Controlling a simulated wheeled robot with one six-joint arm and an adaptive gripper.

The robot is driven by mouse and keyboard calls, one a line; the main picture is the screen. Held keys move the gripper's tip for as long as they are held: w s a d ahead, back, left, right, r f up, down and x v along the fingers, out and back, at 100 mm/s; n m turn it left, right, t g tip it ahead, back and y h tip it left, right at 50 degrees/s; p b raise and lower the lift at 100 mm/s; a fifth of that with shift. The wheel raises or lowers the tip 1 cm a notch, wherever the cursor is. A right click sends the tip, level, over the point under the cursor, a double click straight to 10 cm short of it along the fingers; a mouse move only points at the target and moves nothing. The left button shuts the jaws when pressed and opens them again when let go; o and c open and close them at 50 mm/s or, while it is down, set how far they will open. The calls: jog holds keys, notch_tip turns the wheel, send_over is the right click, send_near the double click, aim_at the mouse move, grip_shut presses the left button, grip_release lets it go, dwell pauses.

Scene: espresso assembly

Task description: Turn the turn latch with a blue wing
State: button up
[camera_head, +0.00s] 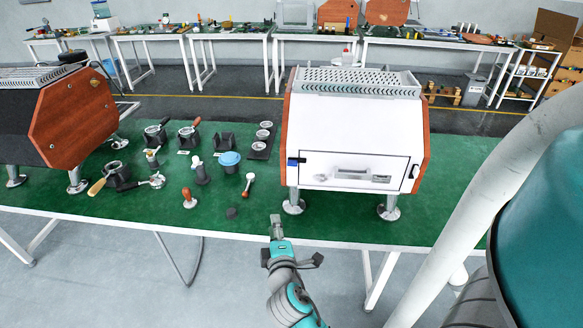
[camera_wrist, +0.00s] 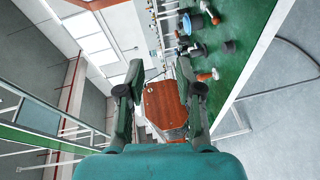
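The turn latch with a blue wing (camera_head: 293,161) is on the left edge of the front panel (camera_head: 350,172) of the white espresso machine (camera_head: 355,125). The wing shows as a small blue spot with a dark part beside it; its exact angle is too small to tell. My gripper (camera_head: 276,220) is at the table's front edge, below and left of the latch and apart from it. In the wrist view my gripper (camera_wrist: 160,95) is open, with nothing between its fingers. The latch is not recognisable in the wrist view.
A dark latch (camera_head: 413,171) is on the panel's right edge, and a grey handle (camera_head: 353,175) is at its middle. A wood-sided machine (camera_head: 75,115) stands left. A blue-lidded container (camera_head: 230,161), a tamper (camera_head: 189,198) and portafilters stand on the green table (camera_head: 330,228).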

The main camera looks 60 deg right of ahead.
aim_at(297, 163)
jog(key=w+d+r+g+h, duration=0.1)
jog(key=w+d+r, duration=0.1)
jog(key=d, duration=0.7)
jog(key=w+d+r+m+g+h, duration=0.1)
jog(key=d+r, duration=0.3)
jog(key=d, duration=0.5)
jog(key=shift+w+r+g+h, duration=0.3)
jog(key=shift+w+g+h, duration=0.4)
jog(key=shift+w+h, duration=0.1)
jog(key=shift+d, duration=0.1)
grip_shut()
